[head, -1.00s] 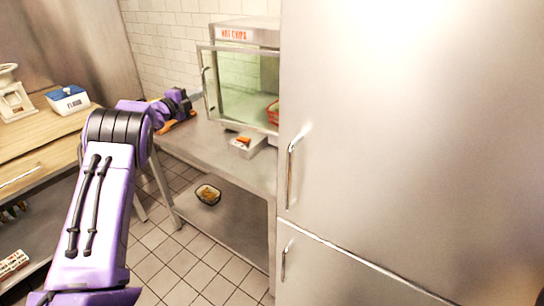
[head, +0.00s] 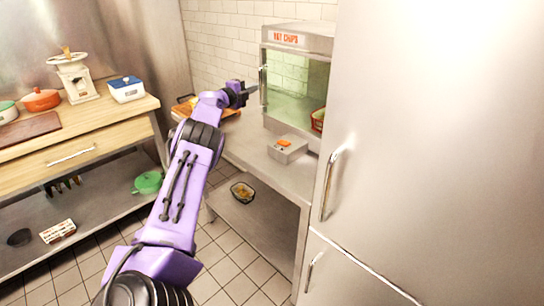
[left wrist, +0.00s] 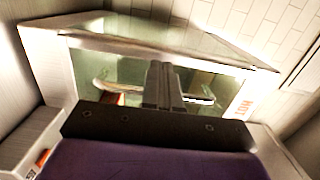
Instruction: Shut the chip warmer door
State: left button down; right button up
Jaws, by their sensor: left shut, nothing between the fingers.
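The chip warmer (head: 299,36), a steel and glass case with a red HOT CHIPS sign, stands on the steel counter. Its glass door (head: 290,110) has a bar handle (head: 263,88) near the left edge. The door's left edge lies almost in line with the case; I cannot tell whether a small gap remains. My left gripper (head: 254,89) is shut and empty, just left of the handle. In the left wrist view its fingers (left wrist: 162,83) overlap the handle (left wrist: 200,98) and glass; contact is unclear. My right gripper is not in view.
A grey box with an orange top (head: 287,148) sits on the counter before the warmer. A red basket (head: 318,120) shows behind the glass. A tall steel fridge (head: 430,150) blocks the right. A wooden worktop (head: 100,125) is at left, with tiled floor between.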

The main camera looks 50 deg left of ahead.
pick_arm(q)
jog(key=s+d+b, duration=0.1)
jog(key=s+b, duration=0.2)
jog(key=s, duration=0.7)
jog(key=shift+s+d, duration=0.15)
jog(key=shift+s, duration=0.1)
